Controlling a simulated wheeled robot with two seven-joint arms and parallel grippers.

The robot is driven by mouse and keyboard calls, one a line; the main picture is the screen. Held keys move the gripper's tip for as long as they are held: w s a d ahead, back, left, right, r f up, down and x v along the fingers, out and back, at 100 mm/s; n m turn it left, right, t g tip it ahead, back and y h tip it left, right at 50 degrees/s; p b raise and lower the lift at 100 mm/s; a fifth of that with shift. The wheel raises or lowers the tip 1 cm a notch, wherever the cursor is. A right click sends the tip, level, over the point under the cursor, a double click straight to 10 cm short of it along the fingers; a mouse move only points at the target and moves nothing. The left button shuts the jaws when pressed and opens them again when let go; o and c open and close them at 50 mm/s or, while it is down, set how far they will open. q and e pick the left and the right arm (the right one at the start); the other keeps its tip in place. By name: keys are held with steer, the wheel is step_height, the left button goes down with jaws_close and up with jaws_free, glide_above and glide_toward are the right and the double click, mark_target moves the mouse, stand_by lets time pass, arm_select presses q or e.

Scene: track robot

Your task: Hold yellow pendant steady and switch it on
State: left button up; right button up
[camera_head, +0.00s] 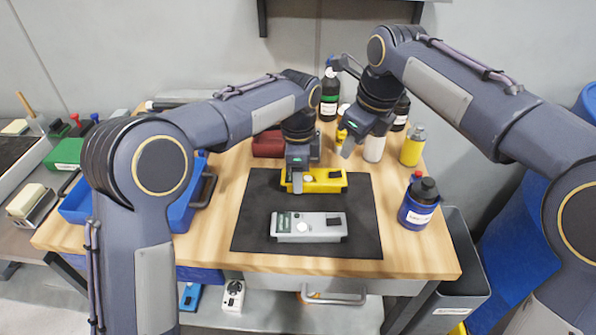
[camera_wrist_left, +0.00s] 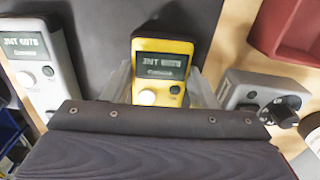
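The yellow pendant (camera_head: 325,183) lies on a black mat, with a display, a white round button and a small dark button in the left wrist view (camera_wrist_left: 163,75). My left gripper (camera_head: 298,184) is down over the pendant's left part. In the left wrist view its fingers (camera_wrist_left: 162,88) lie along both sides of the pendant and appear to touch it. The palm hides the pendant's near end. My right gripper (camera_head: 346,148) is raised behind and right of the pendant, apart from it; its finger gap is unclear.
A grey pendant (camera_head: 318,227) lies on the mat (camera_head: 355,250) in front. A grey box with a black knob (camera_wrist_left: 245,88) and a red case (camera_head: 268,143) are nearby. Bottles (camera_head: 412,147) stand at the back right, a blue one (camera_head: 418,204) at right. A blue bin (camera_head: 185,212) is at left.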

mark_target(339, 171)
arm_select(q)
steer(key=c, duration=0.5)
steer(key=shift+c, duration=0.4)
arm_select(e)
steer(key=shift+c, duration=0.7)
steer(key=shift+n, duration=0.6)
steer(key=c, duration=0.5)
steer(key=shift+w+a+f+n, duration=0.1)
steer(key=shift+w+n, duration=0.05)
steer(key=shift+n, duration=0.65)
jaws_close()
steer(key=shift+w+a+f+n+t+h, duration=0.35)
steer(key=shift+f+n, duration=0.8)
steer(key=shift+n, duration=2.6)
steer(key=shift+w+a+f+n+t+h, duration=0.3)
steer(key=shift+f+n, duration=0.8)
steer(key=shift+n, duration=2.7)
steer(key=shift+w+a+f+n+t+h, duration=0.35)
steer(key=shift+f+n, duration=0.8)
steer(key=shift+n, duration=2.6)
steer(key=shift+s+d, duration=0.1)
steer(key=shift+d, duration=0.05)
